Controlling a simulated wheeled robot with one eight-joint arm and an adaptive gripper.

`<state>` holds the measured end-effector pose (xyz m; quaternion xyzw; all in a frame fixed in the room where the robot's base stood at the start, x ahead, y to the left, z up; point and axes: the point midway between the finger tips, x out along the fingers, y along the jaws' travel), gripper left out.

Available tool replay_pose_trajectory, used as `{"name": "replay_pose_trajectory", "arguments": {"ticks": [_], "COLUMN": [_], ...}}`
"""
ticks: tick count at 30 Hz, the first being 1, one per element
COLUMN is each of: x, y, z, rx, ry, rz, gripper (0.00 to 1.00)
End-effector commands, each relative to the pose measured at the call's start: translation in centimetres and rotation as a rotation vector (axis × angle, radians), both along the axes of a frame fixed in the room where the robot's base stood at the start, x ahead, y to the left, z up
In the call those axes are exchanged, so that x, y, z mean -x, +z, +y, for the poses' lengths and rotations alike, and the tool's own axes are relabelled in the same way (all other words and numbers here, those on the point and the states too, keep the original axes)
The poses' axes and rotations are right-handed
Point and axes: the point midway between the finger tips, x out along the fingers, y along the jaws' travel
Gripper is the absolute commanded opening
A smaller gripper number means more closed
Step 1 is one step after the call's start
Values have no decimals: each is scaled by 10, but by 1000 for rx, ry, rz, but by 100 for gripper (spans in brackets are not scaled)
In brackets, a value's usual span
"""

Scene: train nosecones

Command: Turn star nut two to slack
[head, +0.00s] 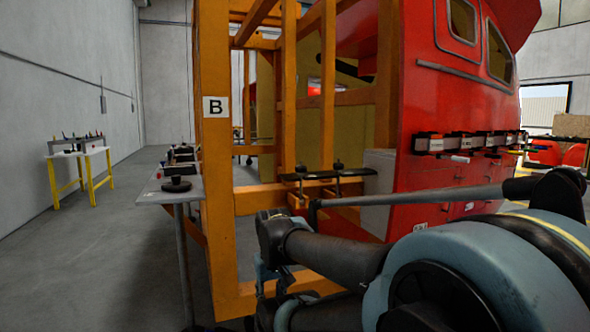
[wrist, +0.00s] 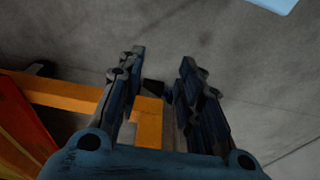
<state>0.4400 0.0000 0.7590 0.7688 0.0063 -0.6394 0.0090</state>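Two dark knobs on upright rods stand on the orange frame's cross beam in the head view, a left knob (head: 301,170) and a right knob (head: 338,166). They look like star nuts, but I cannot read which is number two. My gripper (wrist: 161,62) is open, with a clear gap between its fingers in the wrist view. No nut is clearly seen between them; a small dark block (wrist: 153,88) shows beyond the gap, near an orange beam (wrist: 148,122). In the head view my gripper hangs low in front of the frame, partly hidden by my arm.
The orange frame's post (head: 216,180) carries a sign "B" (head: 215,107). A red train nosecone (head: 445,100) stands inside the frame. A grey shelf table (head: 160,196) with a dark round disc (head: 176,184) is left of the post. Floor (head: 95,260) farther left is free.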

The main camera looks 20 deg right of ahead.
Motion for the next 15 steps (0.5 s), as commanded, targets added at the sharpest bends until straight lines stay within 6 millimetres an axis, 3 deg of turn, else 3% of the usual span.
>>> {"name": "replay_pose_trajectory", "arguments": {"ticks": [10, 11, 15], "x": [0, 0, 6], "y": [0, 0, 7], "z": [0, 0, -3], "rx": [0, 0, 10], "ry": [0, 0, -10], "rz": [0, 0, -10], "gripper": [33, 36, 62]}}
